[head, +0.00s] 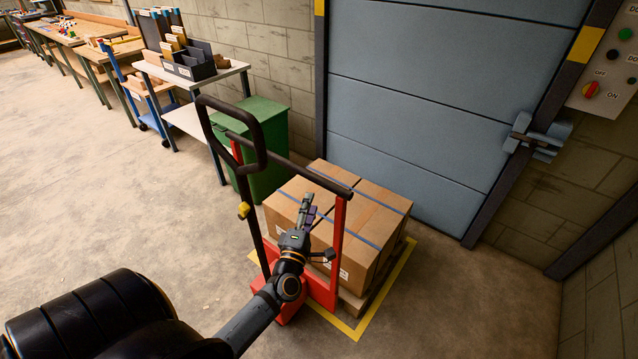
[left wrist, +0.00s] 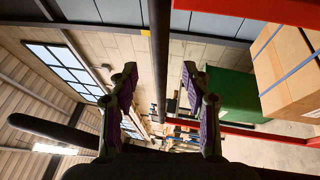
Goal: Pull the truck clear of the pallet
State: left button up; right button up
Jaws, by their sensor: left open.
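The red pallet truck (head: 338,245) stands at the near side of the wooden pallet (head: 385,284), which carries strapped cardboard boxes (head: 375,225). The truck has a dark crossbar (head: 290,165) and a taller black looped handle (head: 262,140). Its forks are hidden. My left gripper (head: 309,208) is open and empty, just below the crossbar in the head view. In the left wrist view a dark bar (left wrist: 158,55) runs between the open fingers (left wrist: 160,90), apart from both; its depth between them is hard to tell. My right gripper is not in view.
A green bin (head: 262,125) and a bench with a file organiser (head: 190,65) stand behind the truck to the left. A closed blue shutter (head: 420,90) and a control panel (head: 605,65) are behind and right. Bare floor (head: 110,200) is free at left.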

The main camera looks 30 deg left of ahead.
aim_at(318, 184)
pick_arm(q)
jog(key=p+x, duration=0.1)
jog(key=x, duration=0.9)
jog(key=shift+d, duration=0.1)
grip_shut()
